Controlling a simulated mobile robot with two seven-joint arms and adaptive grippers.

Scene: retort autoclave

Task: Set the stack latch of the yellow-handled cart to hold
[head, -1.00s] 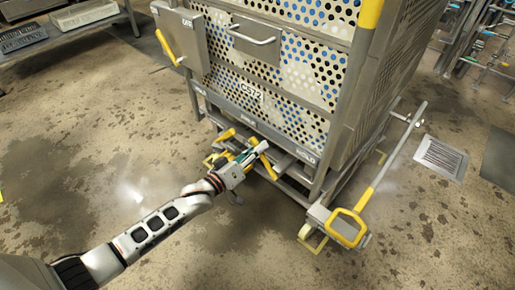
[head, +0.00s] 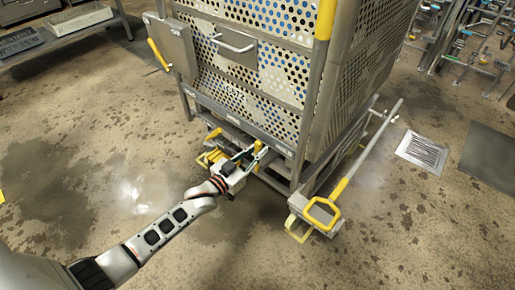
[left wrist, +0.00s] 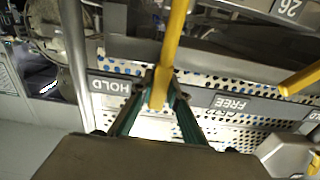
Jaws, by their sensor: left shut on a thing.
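The perforated metal cart (head: 215,65) stands ahead, with a yellow-sleeved corner post (head: 325,20). A label strip runs along its lower front. My left gripper (head: 250,158) is at this low front edge, shut on a yellow latch lever (head: 259,147). In the left wrist view my gripper (left wrist: 155,100) has its fingers closed around the yellow lever (left wrist: 170,45). There the strip appears upside down: the HOLD label (left wrist: 110,86) is left of the lever and the FREE label (left wrist: 232,104) is right of it. The lever lies between them. My right gripper is not in view.
Another yellow lever (left wrist: 300,80) is at the right in the left wrist view. A yellow loop handle (head: 320,214) on a low metal frame sticks out at the cart's right. A floor grate (head: 422,150) lies farther right. The floor in front is clear.

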